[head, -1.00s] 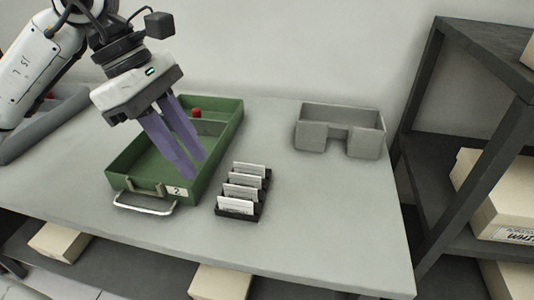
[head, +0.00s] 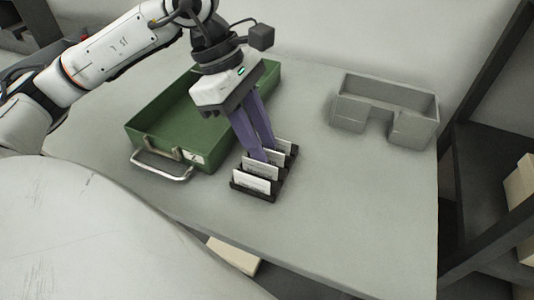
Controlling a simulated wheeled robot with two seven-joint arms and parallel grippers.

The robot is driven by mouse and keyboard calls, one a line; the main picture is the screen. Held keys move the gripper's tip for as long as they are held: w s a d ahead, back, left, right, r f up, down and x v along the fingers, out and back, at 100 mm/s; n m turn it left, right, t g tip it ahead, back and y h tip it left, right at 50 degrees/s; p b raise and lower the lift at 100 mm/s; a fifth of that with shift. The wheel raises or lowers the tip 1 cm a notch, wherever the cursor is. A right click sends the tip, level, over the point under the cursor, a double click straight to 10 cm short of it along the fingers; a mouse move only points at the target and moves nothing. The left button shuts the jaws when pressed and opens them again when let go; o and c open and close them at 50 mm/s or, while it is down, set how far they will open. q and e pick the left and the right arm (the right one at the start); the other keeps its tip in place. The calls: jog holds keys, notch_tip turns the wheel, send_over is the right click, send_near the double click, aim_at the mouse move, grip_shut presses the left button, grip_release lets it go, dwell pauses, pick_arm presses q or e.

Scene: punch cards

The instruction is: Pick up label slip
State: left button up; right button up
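The label slips are white cards standing upright in a small black rack (head: 266,193) on the grey table. The front slip (head: 252,185) and the one behind it (head: 262,167) show well; another slip (head: 284,147) shows at the back. My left gripper (head: 264,155), with two long purple fingers, points down into the rack among the rear slips. The fingers show a narrow gap, and the gripper looks open. Its fingertips partly hide the slips behind, and whether they touch a slip cannot be told. My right gripper is not in view.
A green drawer tray (head: 152,133) with a metal handle stands just left of the rack. A grey open bin (head: 385,108) with a notched front stands at the back right. The table to the right of the rack is clear. A dark shelf (head: 485,160) stands at the right.

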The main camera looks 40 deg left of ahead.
pick_arm(q)
jog(key=shift+d+f, duration=0.25)
jog(key=shift+f, duration=0.3)
grip_shut()
jog(key=shift+w+r, duration=0.1)
